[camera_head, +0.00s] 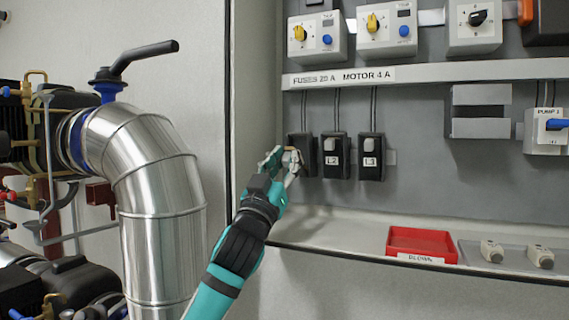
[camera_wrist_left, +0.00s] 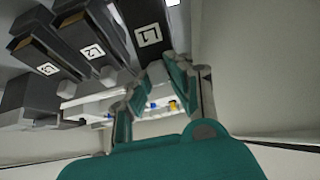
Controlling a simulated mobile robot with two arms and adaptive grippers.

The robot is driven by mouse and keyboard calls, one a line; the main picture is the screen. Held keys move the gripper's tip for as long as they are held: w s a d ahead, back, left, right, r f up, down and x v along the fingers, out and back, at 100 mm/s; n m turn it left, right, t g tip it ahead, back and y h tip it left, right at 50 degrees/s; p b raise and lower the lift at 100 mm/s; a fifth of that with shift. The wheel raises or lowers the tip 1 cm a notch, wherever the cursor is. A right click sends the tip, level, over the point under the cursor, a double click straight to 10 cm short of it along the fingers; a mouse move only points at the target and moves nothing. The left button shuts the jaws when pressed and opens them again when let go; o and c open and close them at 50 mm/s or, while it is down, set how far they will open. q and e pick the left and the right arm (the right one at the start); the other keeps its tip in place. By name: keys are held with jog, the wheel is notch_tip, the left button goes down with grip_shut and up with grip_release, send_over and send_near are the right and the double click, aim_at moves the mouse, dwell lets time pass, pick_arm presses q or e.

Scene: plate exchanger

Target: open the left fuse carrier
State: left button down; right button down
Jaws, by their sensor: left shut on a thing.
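The left fuse carrier, a black block marked L1, is at the left end of a row of fuse holders; in the head view (camera_head: 308,163) my gripper partly covers it. Its L1 label shows clearly in the left wrist view (camera_wrist_left: 148,36). My left gripper (camera_head: 287,160) is at its front, shut on its pale grip tab. In the left wrist view the teal fingers (camera_wrist_left: 155,78) come together just below the L1 label, and the tab is mostly hidden between them. The carrier looks upright in its row. My right gripper is in neither view.
Fuse carriers L2 (camera_head: 335,156) and L3 (camera_head: 370,157) stand close to the right. Below, a ledge holds a red tray (camera_head: 422,242) and loose pale fuses (camera_head: 491,251). The cabinet's left side wall (camera_head: 257,90) is near my gripper. A large silver pipe (camera_head: 155,190) stands further left.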

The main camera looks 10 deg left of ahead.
pick_arm(q)
jog(key=c, duration=1.2)
grip_release()
jog(key=shift+c, duration=0.2)
notch_tip(320, 180, up, 10)
jog(key=shift+f, duration=0.1)
